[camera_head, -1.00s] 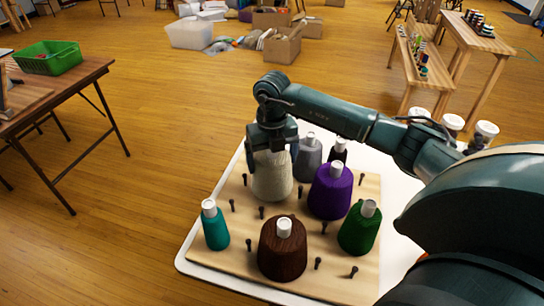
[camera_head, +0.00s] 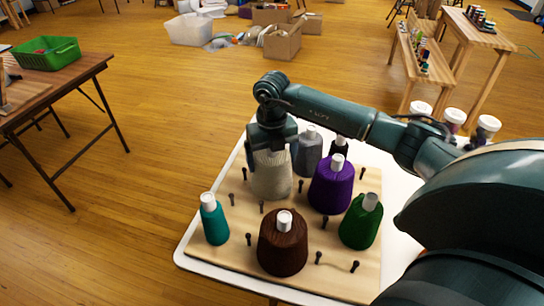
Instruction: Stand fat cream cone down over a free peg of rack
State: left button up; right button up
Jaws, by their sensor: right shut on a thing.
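The fat cream cone (camera_head: 271,177) is upright at the back left of the wooden peg rack (camera_head: 208,258). My right gripper (camera_head: 271,150) is shut on its top from above, and hides the cone's tip. The cone's base is at or very near the board; I cannot tell whether a peg is inside it. Several bare dark pegs show on the rack, among them one at the left (camera_head: 232,199), one at the front (camera_head: 318,257) and one at the right (camera_head: 362,173). My left gripper is not in view.
The rack lies on a white table (camera_head: 190,266).

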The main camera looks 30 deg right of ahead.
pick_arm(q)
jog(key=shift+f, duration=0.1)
pick_arm(e)
jog(key=o, duration=1)
jog(key=shift+w+r, duration=0.1)
jog(key=shift+r, duration=0.55)
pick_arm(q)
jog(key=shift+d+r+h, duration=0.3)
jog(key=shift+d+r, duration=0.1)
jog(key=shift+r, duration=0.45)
pick_arm(e)
notch_tip(320, 180, up, 12)
jog(key=shift+f, duration=0.1)
